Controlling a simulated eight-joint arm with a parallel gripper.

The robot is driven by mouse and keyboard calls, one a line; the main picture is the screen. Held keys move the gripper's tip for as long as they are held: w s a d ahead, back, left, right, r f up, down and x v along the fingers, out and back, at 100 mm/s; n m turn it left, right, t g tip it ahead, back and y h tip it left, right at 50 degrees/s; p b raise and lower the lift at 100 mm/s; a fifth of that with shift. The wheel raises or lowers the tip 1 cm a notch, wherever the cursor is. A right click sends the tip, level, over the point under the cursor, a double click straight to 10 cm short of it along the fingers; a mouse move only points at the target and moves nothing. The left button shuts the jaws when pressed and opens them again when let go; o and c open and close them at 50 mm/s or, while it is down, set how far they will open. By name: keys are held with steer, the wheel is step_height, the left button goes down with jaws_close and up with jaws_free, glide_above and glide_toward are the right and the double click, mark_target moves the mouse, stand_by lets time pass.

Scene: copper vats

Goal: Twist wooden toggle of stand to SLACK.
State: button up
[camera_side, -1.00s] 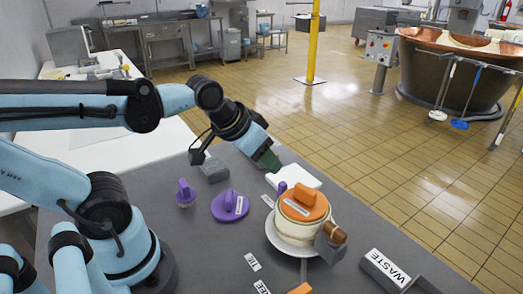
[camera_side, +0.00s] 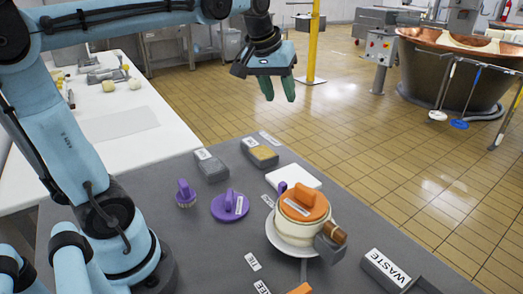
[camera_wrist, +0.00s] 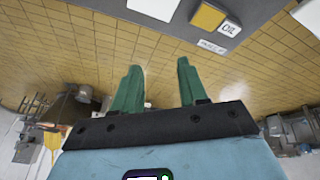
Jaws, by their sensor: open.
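The stand holds a cream round mould with an orange lid (camera_side: 304,202) on a white plate (camera_side: 284,241). The wooden toggle (camera_side: 337,234) is a brown knob at a grey block on the stand's right front side. Its setting cannot be read from here. My gripper (camera_side: 279,92) is high above the far end of the grey table, well away from the toggle. Its two green fingers are apart with nothing between them, as the wrist view (camera_wrist: 158,80) also shows. The toggle is not in the wrist view.
Purple pieces (camera_side: 230,206) stand left of the mould. A white board (camera_side: 293,181), a grey box (camera_side: 210,166) and a yellow-filled box (camera_side: 260,153) lie behind. A WASTE block (camera_side: 388,270) is at the right edge. The air around my gripper is clear.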

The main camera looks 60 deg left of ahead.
steer(key=shift+w+a+r+n, duration=0.4)
steer(key=shift+w+a+r, duration=0.1)
steer(key=shift+a, duration=0.15)
steer(key=m+g+h, duration=0.1)
steer(key=m+g, duration=0.3)
steer(key=m, duration=2)
glide_above(336, 228)
step_height(336, 228, down, 5)
step_height(336, 228, down, 12)
steer(key=shift+f, duration=0.1)
jaws_close()
